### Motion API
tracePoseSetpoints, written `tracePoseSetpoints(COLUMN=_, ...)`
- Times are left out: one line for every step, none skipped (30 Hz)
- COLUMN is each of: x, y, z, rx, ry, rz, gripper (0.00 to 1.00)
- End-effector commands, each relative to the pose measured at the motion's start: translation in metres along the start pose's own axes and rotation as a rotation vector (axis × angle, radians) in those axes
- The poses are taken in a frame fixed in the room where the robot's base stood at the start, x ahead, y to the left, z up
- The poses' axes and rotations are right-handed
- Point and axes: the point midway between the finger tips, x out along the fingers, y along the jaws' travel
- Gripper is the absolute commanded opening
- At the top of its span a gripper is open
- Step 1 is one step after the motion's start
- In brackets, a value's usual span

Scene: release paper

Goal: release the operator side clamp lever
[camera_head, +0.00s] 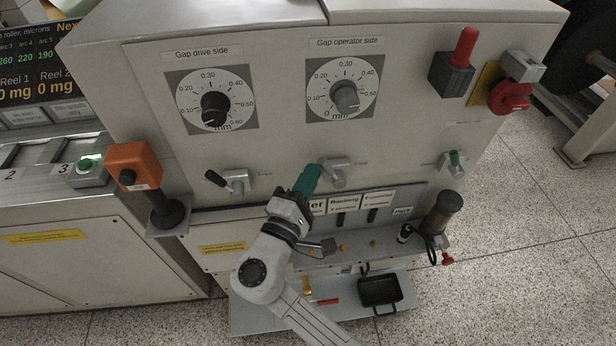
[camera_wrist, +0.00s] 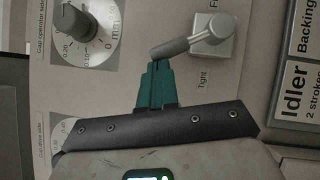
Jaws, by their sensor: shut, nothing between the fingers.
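The operator side clamp lever (camera_head: 335,172) is on the machine's front panel, below the operator side gap dial. In the wrist view its grey handle (camera_wrist: 172,49) slants from a square block (camera_wrist: 214,37) down towards my fingers. A label reading "Tight" stands beside the block, and part of another label shows at the top edge. My gripper (camera_head: 308,176) has teal fingers, shut and empty, at the lever's left. In the wrist view the fingertips (camera_wrist: 156,66) are right by the handle's end. I cannot tell whether they touch it.
The drive side clamp lever (camera_head: 232,182), with a black handle, is to the left. Gap dials (camera_head: 210,100) (camera_head: 342,88) are above. An orange box (camera_head: 134,165) stands at left. A red switch (camera_head: 510,97) is at right. A shelf with a black tray (camera_head: 380,291) lies below.

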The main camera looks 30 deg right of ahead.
Motion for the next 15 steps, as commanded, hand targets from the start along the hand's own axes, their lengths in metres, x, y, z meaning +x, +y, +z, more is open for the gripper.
tracePoseSetpoints(x=0.0002, y=0.0007, z=0.0006, rx=0.006, ry=0.000, rz=-0.003, gripper=0.00)
tracePoseSetpoints(x=0.0004, y=0.0009, z=0.0009, rx=0.009, ry=0.000, rz=-0.005, gripper=0.00)
tracePoseSetpoints(x=0.0006, y=0.0012, z=0.0012, rx=0.013, ry=0.000, rz=-0.008, gripper=0.00)
tracePoseSetpoints(x=0.0008, y=0.0014, z=0.0015, rx=0.017, ry=0.000, rz=-0.011, gripper=0.00)
tracePoseSetpoints(x=0.0010, y=0.0016, z=0.0018, rx=0.021, ry=-0.001, rz=-0.013, gripper=0.00)
tracePoseSetpoints(x=0.0013, y=0.0018, z=0.0022, rx=0.026, ry=-0.001, rz=-0.017, gripper=0.00)
tracePoseSetpoints(x=0.0016, y=0.0020, z=0.0025, rx=0.030, ry=-0.001, rz=-0.020, gripper=0.00)
tracePoseSetpoints(x=0.0018, y=0.0022, z=0.0028, rx=0.033, ry=-0.001, rz=-0.023, gripper=0.00)
tracePoseSetpoints(x=0.0022, y=0.0026, z=0.0033, rx=0.039, ry=-0.001, rz=-0.026, gripper=0.00)
tracePoseSetpoints(x=0.0024, y=0.0029, z=0.0036, rx=0.043, ry=-0.001, rz=-0.029, gripper=0.00)
tracePoseSetpoints(x=0.0027, y=0.0032, z=0.0040, rx=0.047, ry=-0.001, rz=-0.032, gripper=0.00)
tracePoseSetpoints(x=0.0031, y=0.0038, z=0.0047, rx=0.055, ry=-0.001, rz=-0.037, gripper=0.00)
tracePoseSetpoints(x=0.0036, y=0.0043, z=0.0053, rx=0.062, ry=-0.001, rz=-0.042, gripper=0.00)
tracePoseSetpoints(x=0.0041, y=0.0049, z=0.0060, rx=0.070, ry=-0.002, rz=-0.047, gripper=0.00)
tracePoseSetpoints(x=0.0048, y=0.0058, z=0.0070, rx=0.082, ry=-0.002, rz=-0.055, gripper=0.00)
